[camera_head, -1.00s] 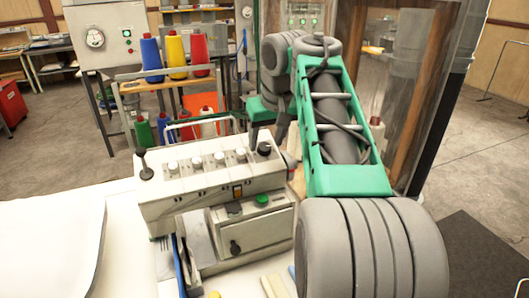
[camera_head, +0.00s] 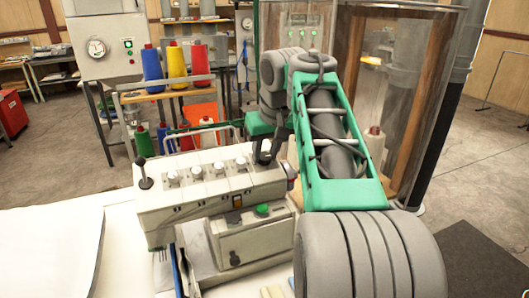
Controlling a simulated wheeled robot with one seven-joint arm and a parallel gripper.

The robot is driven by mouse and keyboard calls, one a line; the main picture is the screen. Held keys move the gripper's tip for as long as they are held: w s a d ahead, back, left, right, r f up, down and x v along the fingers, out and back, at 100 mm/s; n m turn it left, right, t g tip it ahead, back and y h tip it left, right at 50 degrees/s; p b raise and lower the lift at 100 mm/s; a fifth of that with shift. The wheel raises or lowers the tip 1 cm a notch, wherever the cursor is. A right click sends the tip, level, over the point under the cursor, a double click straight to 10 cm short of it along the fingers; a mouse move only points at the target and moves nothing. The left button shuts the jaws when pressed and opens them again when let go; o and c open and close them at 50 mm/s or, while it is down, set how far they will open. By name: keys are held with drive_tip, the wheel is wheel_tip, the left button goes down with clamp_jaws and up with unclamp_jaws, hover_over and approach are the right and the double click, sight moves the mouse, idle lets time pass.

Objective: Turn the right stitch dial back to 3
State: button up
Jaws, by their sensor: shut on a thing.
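The cream stitch machine (camera_head: 185,212) stands on the white table with a row of several pale dials along its top, among them the leftmost dial (camera_head: 173,179) and one near the right (camera_head: 241,163). My gripper (camera_head: 264,158), with dark fingers, is down at the right end of this row. It is shut on what appears to be the right stitch dial, which the fingers hide almost fully. The dial's pointer and numbers cannot be read. My green and grey arm reaches in from the right.
A black lever (camera_head: 144,174) stands at the machine's left end. A green button (camera_head: 262,210) and a black knob (camera_head: 234,258) are on its lower front. White cloth (camera_head: 50,250) lies at left. Coloured thread spools (camera_head: 174,64) stand behind, and a clear-walled cabinet (camera_head: 400,100) stands behind my arm.

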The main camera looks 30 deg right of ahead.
drive_tip(key=shift+m, duration=0.4)
clamp_jaws()
drive_tip(key=m+p, duration=0.3)
drive_tip(key=shift+r, duration=0.15)
drive_tip(key=m+p, duration=0.2)
drive_tip(key=m, duration=0.2)
drive_tip(key=m+p, duration=0.2)
drive_tip(key=m, duration=0.2)
drive_tip(key=shift+m, duration=0.3)
drive_tip(key=shift+s+f+m+p, duration=0.15)
drive_tip(key=shift+m+p, duration=0.45)
drive_tip(key=shift+m, duration=1)
drive_tip(key=shift+m+g, duration=0.3)
drive_tip(key=o, duration=1.1)
unclamp_jaws()
